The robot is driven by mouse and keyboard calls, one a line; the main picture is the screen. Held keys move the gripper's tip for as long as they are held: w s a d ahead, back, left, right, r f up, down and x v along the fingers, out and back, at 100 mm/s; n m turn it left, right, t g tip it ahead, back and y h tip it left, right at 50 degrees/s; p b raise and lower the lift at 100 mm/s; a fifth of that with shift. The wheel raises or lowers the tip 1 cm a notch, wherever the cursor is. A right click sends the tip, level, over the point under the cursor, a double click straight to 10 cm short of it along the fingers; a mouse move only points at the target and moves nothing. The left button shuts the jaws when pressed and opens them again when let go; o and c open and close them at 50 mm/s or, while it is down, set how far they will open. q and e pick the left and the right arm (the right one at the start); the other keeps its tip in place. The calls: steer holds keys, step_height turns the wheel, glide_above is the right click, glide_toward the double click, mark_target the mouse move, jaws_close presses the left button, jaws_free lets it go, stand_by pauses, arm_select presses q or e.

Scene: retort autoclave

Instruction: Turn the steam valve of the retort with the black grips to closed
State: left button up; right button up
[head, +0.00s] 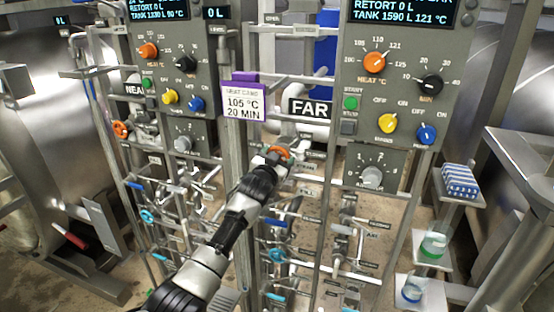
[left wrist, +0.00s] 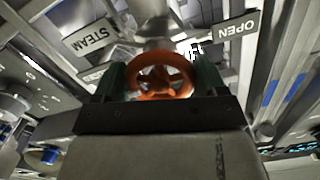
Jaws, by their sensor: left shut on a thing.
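My left gripper (head: 278,155) reaches in under the FAR sign and is shut on the orange steam valve wheel (head: 281,151). In the left wrist view the wheel (left wrist: 160,80) sits between the two dark fingers, one on each side. A STEAM plate (left wrist: 91,37) and an OPEN plate (left wrist: 236,28) show behind it. Another orange wheel (head: 121,130) is on the left station below the NEAR sign (head: 134,89), with no gripper at it. Which retort has black grips I cannot tell. My right gripper is not in view.
The FAR sign (head: 310,108) and control panel (head: 394,90) stand above and right of the gripper. A purple-topped card (head: 243,100) reads 105 °C, 20 MIN. Pipes and blue-handled valves (head: 277,255) crowd below. Shelves with beakers (head: 433,245) are at right.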

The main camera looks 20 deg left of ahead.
arm_select(q)
steer(key=shift+r, duration=0.3)
steer(key=o, duration=0.6)
steer(key=shift+c, duration=0.2)
steer(key=o, duration=0.4)
steer(key=shift+w+f, duration=0.1)
steer(key=shift+f, duration=0.15)
steer(key=shift+c, duration=0.2)
steer(key=s+b, duration=0.2)
steer(key=s, duration=0.8)
steer(key=shift+s+a, duration=0.2)
steer(key=shift+s, duration=0.2)
